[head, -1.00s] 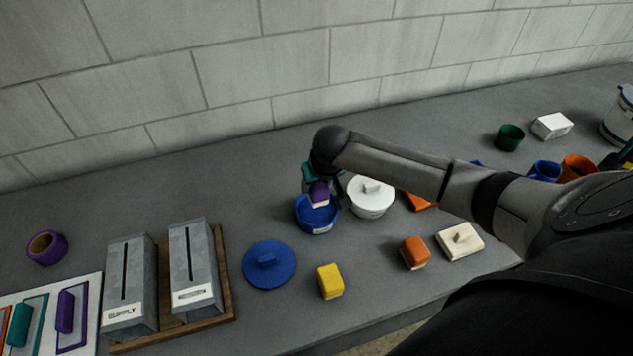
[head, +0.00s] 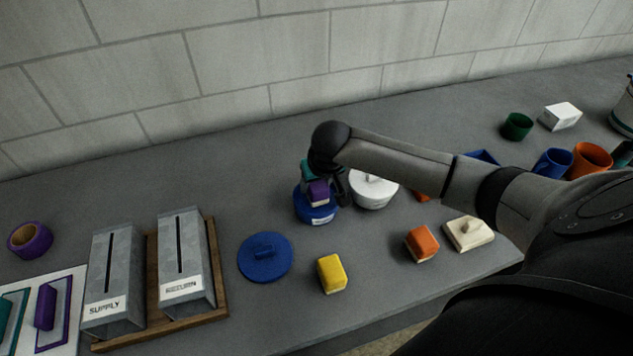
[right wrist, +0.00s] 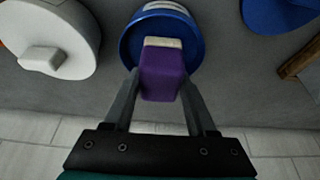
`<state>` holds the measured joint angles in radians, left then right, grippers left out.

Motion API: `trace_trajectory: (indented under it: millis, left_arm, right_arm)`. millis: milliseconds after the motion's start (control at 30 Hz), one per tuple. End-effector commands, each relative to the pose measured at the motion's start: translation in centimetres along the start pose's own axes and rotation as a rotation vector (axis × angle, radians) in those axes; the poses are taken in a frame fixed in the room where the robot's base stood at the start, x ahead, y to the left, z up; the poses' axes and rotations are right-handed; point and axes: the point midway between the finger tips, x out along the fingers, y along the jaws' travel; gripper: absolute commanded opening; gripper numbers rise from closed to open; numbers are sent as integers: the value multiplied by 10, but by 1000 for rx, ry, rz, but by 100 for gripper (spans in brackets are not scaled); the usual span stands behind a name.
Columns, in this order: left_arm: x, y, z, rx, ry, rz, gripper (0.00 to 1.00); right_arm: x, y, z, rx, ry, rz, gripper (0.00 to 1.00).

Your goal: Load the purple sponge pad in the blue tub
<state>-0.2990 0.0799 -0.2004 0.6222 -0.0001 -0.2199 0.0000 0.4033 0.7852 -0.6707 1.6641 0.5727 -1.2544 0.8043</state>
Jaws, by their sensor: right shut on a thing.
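The purple sponge pad (head: 318,190), with a pale strip at one end, is between the fingers of my right gripper (head: 325,178). The gripper is shut on it; the right wrist view also shows the pad (right wrist: 162,75) held by both fingers (right wrist: 160,85). The pad is at the mouth of the open blue tub (head: 314,214), over its opening. I cannot tell whether it touches the tub's bottom. The tub's round rim also shows around the pad in the right wrist view (right wrist: 194,32). My left gripper is not in view.
A white lidded tub (head: 372,190) stands close right of the blue tub. The blue lid (head: 265,257) lies front left. A yellow block (head: 332,273) and an orange block (head: 422,243) are in front. Grey supply and return boxes (head: 187,265) stand at left.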

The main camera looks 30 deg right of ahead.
Motion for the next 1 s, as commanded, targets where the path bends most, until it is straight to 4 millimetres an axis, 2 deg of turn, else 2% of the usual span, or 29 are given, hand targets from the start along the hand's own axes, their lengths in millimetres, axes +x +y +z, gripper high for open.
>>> trace_trajectory:
  millis: [1000]
  left_arm:
    - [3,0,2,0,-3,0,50]
  right_arm:
    - [8,0,3,0,0,-1,12]
